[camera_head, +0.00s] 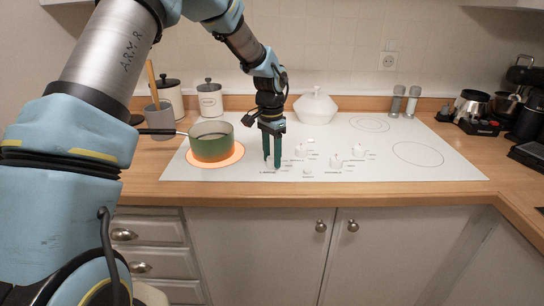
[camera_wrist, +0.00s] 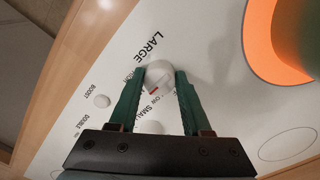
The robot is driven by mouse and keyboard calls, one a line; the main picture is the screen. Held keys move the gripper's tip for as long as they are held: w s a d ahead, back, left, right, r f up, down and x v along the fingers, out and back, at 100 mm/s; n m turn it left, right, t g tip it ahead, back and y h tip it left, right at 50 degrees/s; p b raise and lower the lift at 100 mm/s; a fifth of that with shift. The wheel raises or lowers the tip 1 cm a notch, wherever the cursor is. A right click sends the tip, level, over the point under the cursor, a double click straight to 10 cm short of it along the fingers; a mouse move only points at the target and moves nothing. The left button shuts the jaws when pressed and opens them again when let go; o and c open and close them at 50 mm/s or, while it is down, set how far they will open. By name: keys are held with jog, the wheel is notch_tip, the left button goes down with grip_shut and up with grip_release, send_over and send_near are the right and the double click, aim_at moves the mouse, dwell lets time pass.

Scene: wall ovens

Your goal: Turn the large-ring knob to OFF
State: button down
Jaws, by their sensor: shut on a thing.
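The large-ring knob (camera_wrist: 160,78) is a small white round knob beside the printed word LARGE in the wrist view. It carries a short red mark. My gripper (camera_wrist: 162,76) has its two green fingers on either side of the knob, shut on it. In the head view my gripper (camera_head: 272,164) points down at the front left of the white cooktop (camera_head: 400,175), and its fingers hide the knob. A ring (camera_head: 236,157) glows orange under a green pot (camera_head: 212,148), just left of the gripper.
More white knobs (camera_head: 336,161) stand right of my gripper. The pot's dark handle (camera_head: 158,131) points left. A white lidded dish (camera_head: 315,106) stands behind, with canisters (camera_head: 209,99) at back left and a coffee machine (camera_head: 528,100) at right. The right cooktop is clear.

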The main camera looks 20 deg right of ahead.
jog(key=n+b, duration=0.1)
jog(key=n, duration=0.3)
jog(key=shift+s, duration=0.1)
jog(key=n+b, duration=0.1)
jog(key=n, duration=0.3)
jog(key=shift+n, duration=0.3)
jog(key=n, duration=0.4)
jog(key=shift+d, duration=0.1)
jog(key=n, duration=0.5)
jog(key=shift+t, duration=0.3)
jog(key=shift+n, duration=0.3)
jog(key=shift+c, duration=1.8)
grip_release()
